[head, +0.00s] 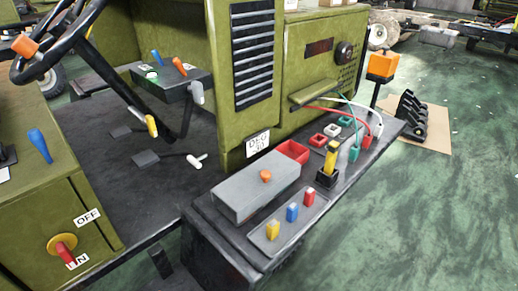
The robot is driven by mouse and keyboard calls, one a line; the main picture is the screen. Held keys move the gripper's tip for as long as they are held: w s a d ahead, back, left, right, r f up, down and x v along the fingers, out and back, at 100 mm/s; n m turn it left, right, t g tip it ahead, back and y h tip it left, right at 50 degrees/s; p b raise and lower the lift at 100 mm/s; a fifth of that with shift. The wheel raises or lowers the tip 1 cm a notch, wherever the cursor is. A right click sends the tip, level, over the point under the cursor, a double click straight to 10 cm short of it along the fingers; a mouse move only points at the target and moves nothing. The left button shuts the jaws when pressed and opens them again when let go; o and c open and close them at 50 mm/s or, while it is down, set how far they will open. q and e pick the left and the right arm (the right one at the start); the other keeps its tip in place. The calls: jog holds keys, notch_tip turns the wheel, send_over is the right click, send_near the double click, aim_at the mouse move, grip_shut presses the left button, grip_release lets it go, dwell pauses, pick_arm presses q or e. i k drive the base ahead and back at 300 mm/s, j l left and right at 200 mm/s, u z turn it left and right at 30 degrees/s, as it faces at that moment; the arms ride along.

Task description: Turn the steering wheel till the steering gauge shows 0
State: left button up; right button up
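The black steering wheel (62,46) is at the top left, cut off by the upper edge. An orange knob (25,46) sits on the left part of its rim. The black steering column (134,112) slants down from the wheel to the right. I cannot make out a steering gauge or a reading of 0. Neither of my grippers is in view, and nothing of mine is seen touching the wheel.
A lever console (172,84) stands right of the column. A red key switch (64,250) is on the green box at lower left. A side shelf (217,222) holds a grey box (257,186), colored blocks and cables.

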aim_at(61, 23)
jog(key=k+j+u, duration=0.2)
jog(key=j+u, duration=0.15)
jog(key=u, duration=0.15)
jog(key=k+j+u, duration=0.1)
jog(key=j+u, duration=0.25)
jog(key=u, duration=0.15)
